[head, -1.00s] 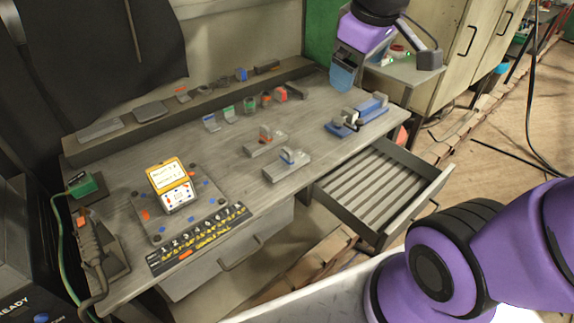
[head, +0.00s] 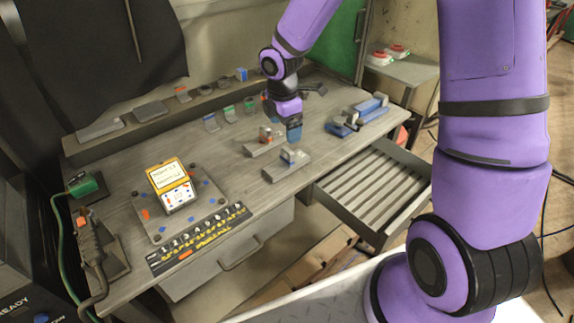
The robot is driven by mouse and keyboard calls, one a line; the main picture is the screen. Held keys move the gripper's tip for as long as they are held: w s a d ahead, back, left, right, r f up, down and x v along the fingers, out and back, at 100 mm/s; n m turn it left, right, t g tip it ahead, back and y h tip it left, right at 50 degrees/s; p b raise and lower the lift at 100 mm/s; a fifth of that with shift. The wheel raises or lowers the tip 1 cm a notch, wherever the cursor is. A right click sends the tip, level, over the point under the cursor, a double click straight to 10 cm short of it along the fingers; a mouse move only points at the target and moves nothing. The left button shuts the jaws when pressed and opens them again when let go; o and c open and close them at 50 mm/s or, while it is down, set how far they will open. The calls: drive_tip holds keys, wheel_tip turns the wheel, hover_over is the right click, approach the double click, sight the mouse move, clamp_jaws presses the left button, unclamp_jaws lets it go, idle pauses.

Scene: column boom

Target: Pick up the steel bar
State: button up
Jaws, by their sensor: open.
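I cannot tell for sure which piece is the steel bar. A grey block with a red-orange part (head: 257,149) and a grey block with a pale blue-grey part (head: 277,173) lie on the middle of the grey workbench (head: 225,160). My gripper (head: 293,137) with blue fingers points down at the bench, just right of and behind these blocks. It is open, and I see nothing held in it. Whether the fingers touch anything is too small to tell. My arm hides part of the bench's back.
An open slatted drawer (head: 375,188) juts out at the bench's front right. A blue vise-like device (head: 360,115) stands at the right. A yellow meter (head: 170,185) sits on a plate at the left. Several small items line the back shelf (head: 150,122).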

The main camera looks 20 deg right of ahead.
drive_tip(key=n, duration=0.2)
hover_over(277, 168)
wheel_tip(277, 168, down, 5)
drive_tip(key=shift+g+y, duration=0.3)
wheel_tip(277, 168, down, 11)
drive_tip(key=shift+c, duration=0.4)
drive_tip(key=c, duration=1.2)
drive_tip(key=shift+r, duration=0.1)
drive_tip(key=shift+r, duration=0.1)
